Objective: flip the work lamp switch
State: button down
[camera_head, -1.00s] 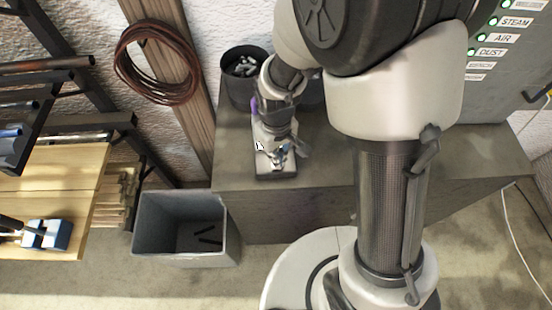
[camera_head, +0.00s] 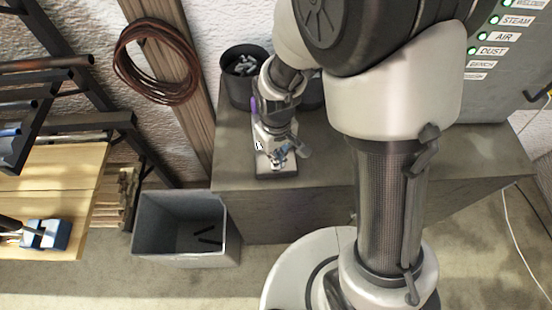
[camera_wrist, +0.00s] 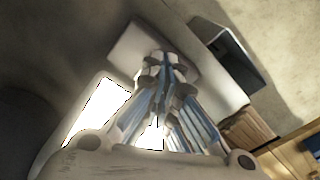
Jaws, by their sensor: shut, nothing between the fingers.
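A small box with a dark base (camera_head: 277,177) and a pale top stands on the grey bench, under my gripper. A white label with a dark mark (camera_head: 259,146) shows at its left. I take it for the work lamp switch box, but the switch lever itself is hidden by my gripper. My gripper (camera_head: 279,160) points down over the front part of the box, shut and empty. In the wrist view the fingertips (camera_wrist: 165,62) meet in front of a grey block face (camera_wrist: 130,42). I cannot tell whether they touch it.
A dark pot (camera_head: 240,92) with pale pieces stands behind the box. A grey bin (camera_head: 146,226) stands on the floor left of the bench (camera_head: 320,177). A grey cabinet with labelled green lights (camera_head: 500,100) is at the right.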

jog(key=shift+f+b, duration=0.65)
jog(key=shift+f, duration=0.15)
dwell(0.4)
jog(key=shift+r+p, duration=2.75)
jog(key=shift+r, duration=0.85)
jog(key=shift+f, duration=0.1)
